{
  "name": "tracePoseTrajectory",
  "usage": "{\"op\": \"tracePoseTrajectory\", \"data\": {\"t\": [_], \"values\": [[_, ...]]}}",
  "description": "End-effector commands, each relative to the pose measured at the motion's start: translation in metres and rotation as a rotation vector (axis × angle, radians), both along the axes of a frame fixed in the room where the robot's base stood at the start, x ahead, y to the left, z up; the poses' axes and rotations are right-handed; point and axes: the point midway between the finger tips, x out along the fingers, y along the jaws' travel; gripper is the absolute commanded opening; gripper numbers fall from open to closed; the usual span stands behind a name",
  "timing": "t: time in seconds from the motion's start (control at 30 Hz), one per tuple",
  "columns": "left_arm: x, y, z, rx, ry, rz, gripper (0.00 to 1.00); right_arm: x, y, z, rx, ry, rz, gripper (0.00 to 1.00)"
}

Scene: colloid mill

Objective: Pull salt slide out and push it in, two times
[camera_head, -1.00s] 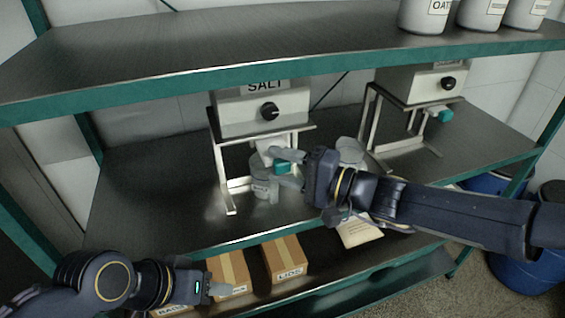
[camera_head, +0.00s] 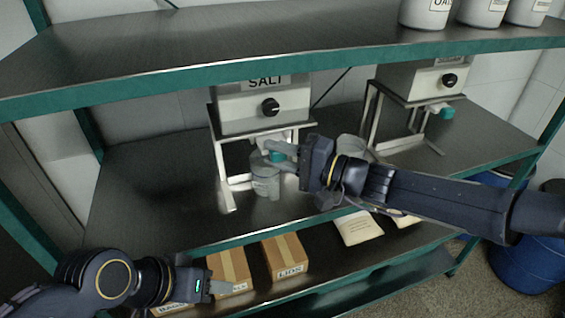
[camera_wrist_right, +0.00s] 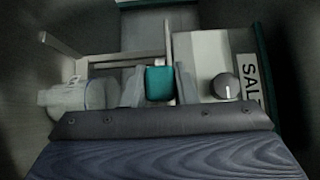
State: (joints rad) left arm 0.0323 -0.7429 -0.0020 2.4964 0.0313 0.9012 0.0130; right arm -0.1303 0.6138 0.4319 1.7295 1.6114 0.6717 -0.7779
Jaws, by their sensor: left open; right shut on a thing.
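The salt dispenser (camera_head: 262,108) is a grey box labelled SALT with a black knob, on a metal stand on the middle shelf. Its slide has a teal handle (camera_head: 277,156), also in the right wrist view (camera_wrist_right: 160,84), under the box at the front. My right gripper (camera_head: 274,155) reaches in from the right and is shut on this handle, one finger on each side; the fingers also show in the right wrist view (camera_wrist_right: 160,88). They partly hide the slide. My left gripper (camera_head: 215,287) is open and empty at lower left, in front of the lower shelf.
A second dispenser (camera_head: 421,80) with a teal handle stands to the right. Boxes (camera_head: 285,256) sit on the lower shelf. The upper shelf edge (camera_head: 200,78) runs above.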

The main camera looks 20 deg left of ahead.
Motion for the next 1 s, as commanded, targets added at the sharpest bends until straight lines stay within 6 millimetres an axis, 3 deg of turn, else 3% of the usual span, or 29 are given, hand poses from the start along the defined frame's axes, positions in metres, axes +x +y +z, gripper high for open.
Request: {"op": "tracePoseTrajectory", "data": {"t": [0.13, 0.4, 0.43, 0.6, 0.87, 1.0], "values": [[0.000, 0.000, -0.003, 0.000, 0.000, 0.000, 0.47, 0.015, 0.010, 0.000, 0.002, -0.002, -0.001, 0.00], [0.000, 0.000, -0.003, 0.000, 0.000, 0.000, 0.47, 0.016, 0.010, 0.000, -0.001, -0.001, -0.003, 0.00], [0.000, 0.000, -0.003, 0.000, 0.000, 0.000, 0.47, 0.016, 0.010, 0.000, -0.001, -0.001, -0.003, 0.27], [0.000, 0.000, -0.003, 0.000, 0.000, 0.000, 0.47, 0.016, 0.010, 0.000, 0.000, -0.001, -0.003, 0.47], [0.000, 0.000, -0.003, 0.000, 0.000, 0.000, 0.47, 0.015, 0.010, 0.000, 0.000, -0.001, -0.002, 0.47], [0.000, 0.000, -0.008, 0.000, 0.000, 0.000, 0.47, 0.014, -0.002, -0.001, 0.002, -0.002, -0.004, 0.47]]}}
